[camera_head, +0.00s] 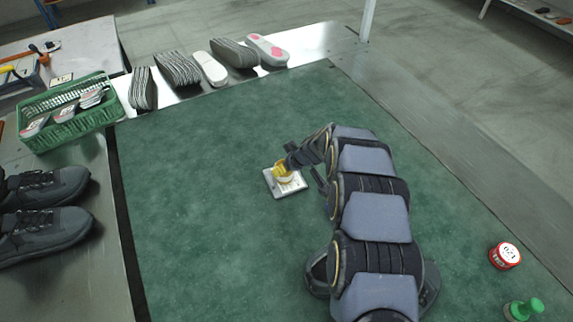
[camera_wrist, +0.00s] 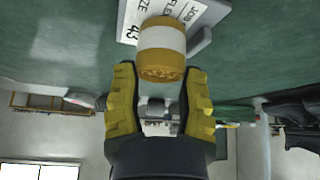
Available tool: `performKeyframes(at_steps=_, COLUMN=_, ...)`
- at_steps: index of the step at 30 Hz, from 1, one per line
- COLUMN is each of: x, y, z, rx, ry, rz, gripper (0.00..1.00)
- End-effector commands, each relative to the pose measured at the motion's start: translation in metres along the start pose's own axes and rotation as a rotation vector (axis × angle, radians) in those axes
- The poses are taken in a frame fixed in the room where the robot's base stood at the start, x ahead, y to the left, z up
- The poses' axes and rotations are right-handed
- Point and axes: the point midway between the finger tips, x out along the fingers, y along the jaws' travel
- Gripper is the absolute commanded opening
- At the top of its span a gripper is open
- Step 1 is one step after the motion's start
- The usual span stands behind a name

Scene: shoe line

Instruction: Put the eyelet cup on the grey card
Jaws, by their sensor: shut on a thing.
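The eyelet cup (camera_wrist: 161,50) is yellow-gold with a pale band, and shows between and just beyond my fingertips in the wrist view. In the head view the cup (camera_head: 286,180) is small and partly hidden by the yellow fingers. My gripper (camera_wrist: 159,76) is shut on the cup; it also shows in the head view (camera_head: 284,169). The grey card (camera_head: 271,187) lies on the green mat under the cup, with a white printed label. In the wrist view the card (camera_wrist: 201,41) is behind the cup. I cannot tell whether the cup touches it.
The green mat (camera_head: 200,220) is mostly clear. A red tin (camera_head: 505,256) and a green-topped item (camera_head: 524,308) stand at the lower right. A green crate (camera_head: 70,130) is at the left, above dark shoes (camera_head: 40,230). Several soles (camera_head: 212,69) line the back edge.

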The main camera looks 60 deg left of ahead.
Motion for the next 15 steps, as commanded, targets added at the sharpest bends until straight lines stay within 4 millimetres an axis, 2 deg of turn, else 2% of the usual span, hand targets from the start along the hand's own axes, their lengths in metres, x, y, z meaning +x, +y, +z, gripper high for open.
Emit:
performKeyframes(at_steps=7, x=0.0015, y=0.0001, z=0.0007, rx=0.000, ry=0.001, rz=0.000, gripper=0.12)
performKeyframes(at_steps=8, x=0.0012, y=0.0002, z=0.0006, rx=0.000, ry=0.001, rz=0.001, gripper=0.58)
performKeyframes(at_steps=9, x=0.0010, y=0.0002, z=0.0005, rx=0.000, ry=0.001, rz=0.001, gripper=0.68)
performKeyframes(at_steps=15, x=0.0010, y=0.0001, z=0.0007, rx=0.000, ry=0.000, rz=0.000, gripper=0.68)
